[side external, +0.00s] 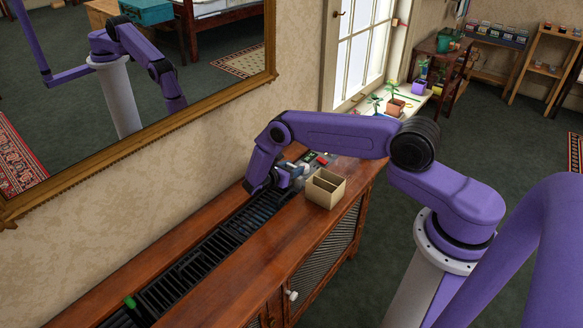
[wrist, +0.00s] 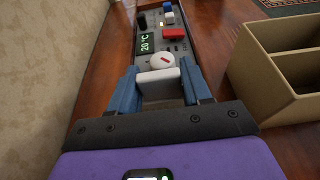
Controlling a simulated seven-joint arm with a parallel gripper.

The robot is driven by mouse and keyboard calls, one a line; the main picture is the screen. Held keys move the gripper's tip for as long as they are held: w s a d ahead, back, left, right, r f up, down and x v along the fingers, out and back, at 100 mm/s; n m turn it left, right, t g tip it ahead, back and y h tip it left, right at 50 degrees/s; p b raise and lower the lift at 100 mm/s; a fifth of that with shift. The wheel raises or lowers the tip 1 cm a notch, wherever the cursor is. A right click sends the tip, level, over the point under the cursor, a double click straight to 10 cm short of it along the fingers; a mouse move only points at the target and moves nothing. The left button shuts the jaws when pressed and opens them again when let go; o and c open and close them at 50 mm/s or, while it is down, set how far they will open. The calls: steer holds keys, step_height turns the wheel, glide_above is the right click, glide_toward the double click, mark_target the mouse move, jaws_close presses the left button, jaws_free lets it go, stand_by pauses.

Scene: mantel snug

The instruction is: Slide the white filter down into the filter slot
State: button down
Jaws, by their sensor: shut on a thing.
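The white filter (wrist: 158,84) shows in the wrist view as a white block between the two blue fingers of my gripper (wrist: 160,73). The fingers are shut on it from both sides. In the side external view my gripper (side external: 289,172) is low over the cabinet top, next to the dark grille. The filter cannot be made out there. I cannot pick out the filter slot in either view; the fingers, the filter and the wrist cover the area below. Whether the filter touches anything beneath it cannot be told.
A grey control panel (wrist: 166,46) with a display, white knob, red button and blue switch lies just beyond the filter. A beige divided box (side external: 325,188) stands close on the right. The black grille (side external: 210,247) runs along the wooden cabinet top, beside the wall.

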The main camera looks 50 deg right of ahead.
steer(key=shift+f, duration=1.1)
steer(key=shift+c, duration=2.1)
jaws_free()
steer(key=shift+a, duration=0.1)
steer(key=v, duration=1.7)
steer(key=shift+a+r, duration=0.1)
